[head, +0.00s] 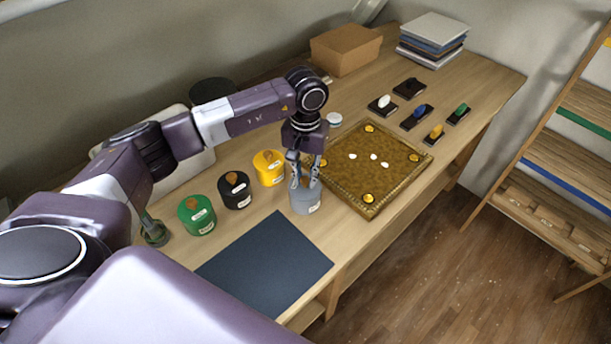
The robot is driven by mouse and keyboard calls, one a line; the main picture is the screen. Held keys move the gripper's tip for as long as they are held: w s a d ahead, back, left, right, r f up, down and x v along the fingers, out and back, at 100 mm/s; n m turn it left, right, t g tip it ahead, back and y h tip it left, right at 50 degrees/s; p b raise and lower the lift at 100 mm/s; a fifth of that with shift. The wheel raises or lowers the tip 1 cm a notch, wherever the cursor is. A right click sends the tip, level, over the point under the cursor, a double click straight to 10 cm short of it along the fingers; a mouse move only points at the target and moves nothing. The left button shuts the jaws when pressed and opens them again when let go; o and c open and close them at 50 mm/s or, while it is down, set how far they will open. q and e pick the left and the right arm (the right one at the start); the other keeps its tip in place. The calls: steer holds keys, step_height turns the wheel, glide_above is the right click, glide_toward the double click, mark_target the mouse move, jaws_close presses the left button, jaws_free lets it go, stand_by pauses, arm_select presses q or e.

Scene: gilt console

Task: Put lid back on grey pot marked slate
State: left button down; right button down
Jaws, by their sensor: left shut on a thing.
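The grey pot (306,203) with a white label stands on the wooden console, right of the yellow pot and just beyond the dark mat. My left gripper (304,183) points straight down over its top, with its fingers closed in. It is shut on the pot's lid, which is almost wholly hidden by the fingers. I cannot tell whether the lid touches the pot's rim. My right gripper is not in view.
Green (197,215), black (235,190) and yellow (269,168) lidded pots stand in a row to the left. A gilt tray (385,150) lies close on the right. The dark mat (265,264) in front is bare. A cardboard box (345,50) stands behind.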

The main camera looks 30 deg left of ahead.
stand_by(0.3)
arm_select(q)
steer(key=shift+b, duration=0.35)
stand_by(0.4)
steer(key=shift+f+b, duration=0.2)
steer(key=shift+b, duration=0.65)
stand_by(0.9)
stand_by(0.4)
steer(key=c, duration=1.7)
jaws_free()
steer(key=shift+o, duration=0.5)
steer(key=o, duration=0.4)
steer(key=shift+r, duration=0.15)
